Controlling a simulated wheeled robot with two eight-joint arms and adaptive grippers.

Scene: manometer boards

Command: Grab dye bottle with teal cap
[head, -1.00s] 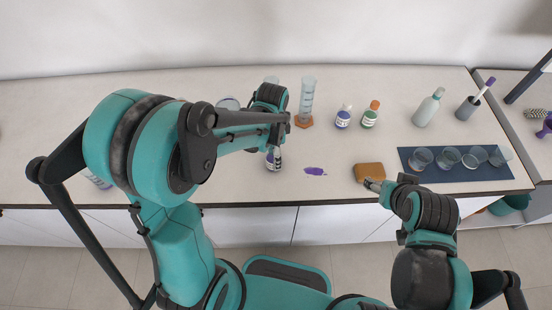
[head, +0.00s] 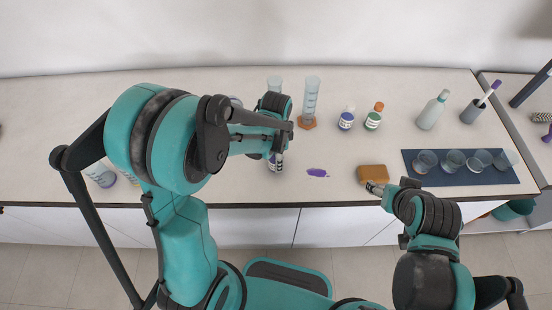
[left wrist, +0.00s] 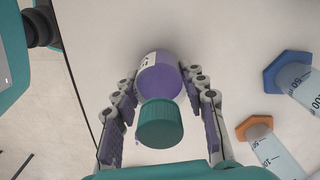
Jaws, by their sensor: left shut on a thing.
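The dye bottle with the teal cap (left wrist: 160,124) has a purple body and a white label, and it fills the middle of the left wrist view. My left gripper (left wrist: 160,84) is shut on it, one finger on each side. In the head view my left gripper (head: 276,157) is low over the counter near its front edge, and only a small part of the bottle shows below the arm. I cannot tell if its base touches the counter. My right gripper (head: 376,188) is beside the sponge's front edge; its jaws are too small to read.
A graduated cylinder (head: 311,98) on an orange base stands behind the left gripper. A purple stain (head: 317,173) and a brown sponge (head: 373,174) lie to the right. Two more dye bottles, with white (head: 347,118) and orange (head: 374,117) caps, stand behind. A blue mat (head: 466,178) holds several beakers.

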